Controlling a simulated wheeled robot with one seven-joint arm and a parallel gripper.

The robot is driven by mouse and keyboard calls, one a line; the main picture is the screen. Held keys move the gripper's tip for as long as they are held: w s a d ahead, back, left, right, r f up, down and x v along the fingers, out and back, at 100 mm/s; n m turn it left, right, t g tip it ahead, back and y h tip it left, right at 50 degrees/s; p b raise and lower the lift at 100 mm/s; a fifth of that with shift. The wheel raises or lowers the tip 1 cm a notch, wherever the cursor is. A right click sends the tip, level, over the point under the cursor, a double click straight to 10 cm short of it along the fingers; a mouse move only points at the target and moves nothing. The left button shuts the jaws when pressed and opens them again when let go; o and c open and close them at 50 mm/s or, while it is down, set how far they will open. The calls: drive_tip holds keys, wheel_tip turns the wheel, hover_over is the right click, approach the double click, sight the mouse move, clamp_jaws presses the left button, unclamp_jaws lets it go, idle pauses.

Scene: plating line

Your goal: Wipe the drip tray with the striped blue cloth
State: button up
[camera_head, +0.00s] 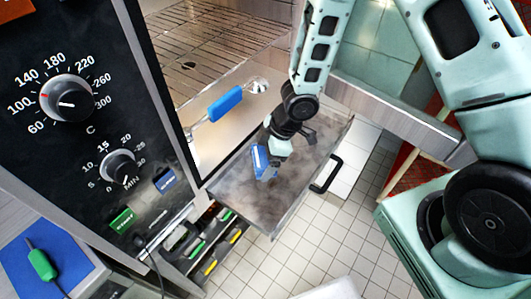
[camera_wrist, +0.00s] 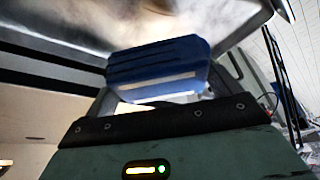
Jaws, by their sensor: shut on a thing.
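The drip tray (camera_head: 297,190) is a grey metal tray with smeared, cloudy stains, pulled out below the oven opening. A black handle shows on its right side. The striped blue cloth (camera_head: 262,163) is folded small and held at the tray's surface, toward its left side. My gripper (camera_head: 270,158) is shut on the cloth. In the wrist view the blue cloth (camera_wrist: 158,66) with a white stripe sits between the fingers, with the stained tray (camera_wrist: 90,22) beyond it. Whether the cloth presses on the tray I cannot tell.
The control panel (camera_head: 90,110) with two dials rises at the left. A drawer of tools (camera_head: 205,245) lies open below the tray's left. Tiled floor (camera_head: 300,260) is clear in front.

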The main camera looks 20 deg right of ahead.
idle(0.4)
drive_tip(key=p, duration=0.2)
drive_tip(key=r+p, duration=0.1)
drive_tip(key=p, duration=0.1)
drive_tip(key=shift+a, duration=0.2)
drive_tip(key=shift+p, duration=0.95)
drive_tip(key=shift+f+p, duration=0.1)
drive_tip(key=shift+p, duration=0.5)
drive_tip(key=shift+d+f+p, duration=0.1)
drive_tip(key=shift+f+p, duration=0.05)
drive_tip(key=shift+p, duration=0.25)
